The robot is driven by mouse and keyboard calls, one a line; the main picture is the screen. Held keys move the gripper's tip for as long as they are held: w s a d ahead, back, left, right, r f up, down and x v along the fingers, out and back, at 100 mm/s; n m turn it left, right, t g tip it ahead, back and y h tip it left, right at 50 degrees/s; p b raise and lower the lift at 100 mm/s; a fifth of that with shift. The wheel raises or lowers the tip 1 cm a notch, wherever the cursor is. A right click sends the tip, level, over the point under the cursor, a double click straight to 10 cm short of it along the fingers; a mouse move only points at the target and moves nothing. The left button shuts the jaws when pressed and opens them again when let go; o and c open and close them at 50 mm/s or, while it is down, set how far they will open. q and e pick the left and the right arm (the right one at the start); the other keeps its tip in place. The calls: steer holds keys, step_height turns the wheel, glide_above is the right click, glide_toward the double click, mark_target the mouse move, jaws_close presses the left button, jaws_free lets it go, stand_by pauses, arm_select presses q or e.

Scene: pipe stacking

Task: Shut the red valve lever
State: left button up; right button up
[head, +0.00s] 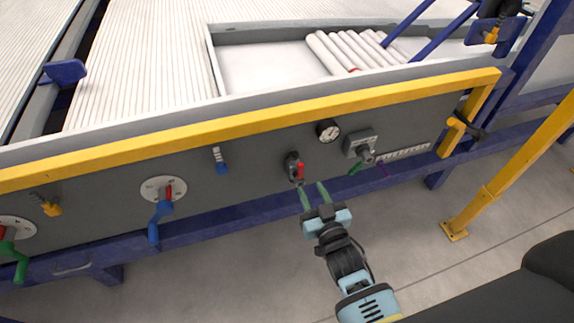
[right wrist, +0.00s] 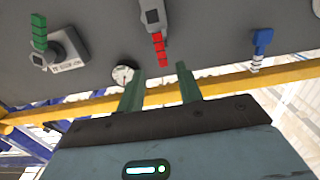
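The red valve lever (head: 299,173) hangs down from a dark valve body (head: 291,160) on the grey panel, in the middle of the head view. It also shows in the right wrist view (right wrist: 159,48). My right gripper (head: 311,187) is open and empty, its two green fingers pointing up at the panel just below the lever. In the right wrist view the lever's free end lies between the lines of the two fingertips (right wrist: 160,69), a little beyond them. I see no contact. My left gripper is in neither view.
A round gauge (head: 328,130) and a green lever (head: 360,165) are right of the red lever. Blue levers (head: 221,163) (head: 160,215) are to its left. A yellow rail (head: 250,120) runs above the panel. White pipes (head: 350,50) lie in a tray behind. The floor in front is clear.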

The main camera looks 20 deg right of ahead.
mark_target(301, 170)
steer(key=shift+w+a+r+b, duration=0.15)
steer(key=shift+w+b, duration=0.2)
steer(key=shift+w, duration=1.8)
steer(key=shift+w+a+r+b, duration=0.1)
steer(key=shift+w+b, duration=0.2)
steer(key=shift+w, duration=1.8)
jaws_close()
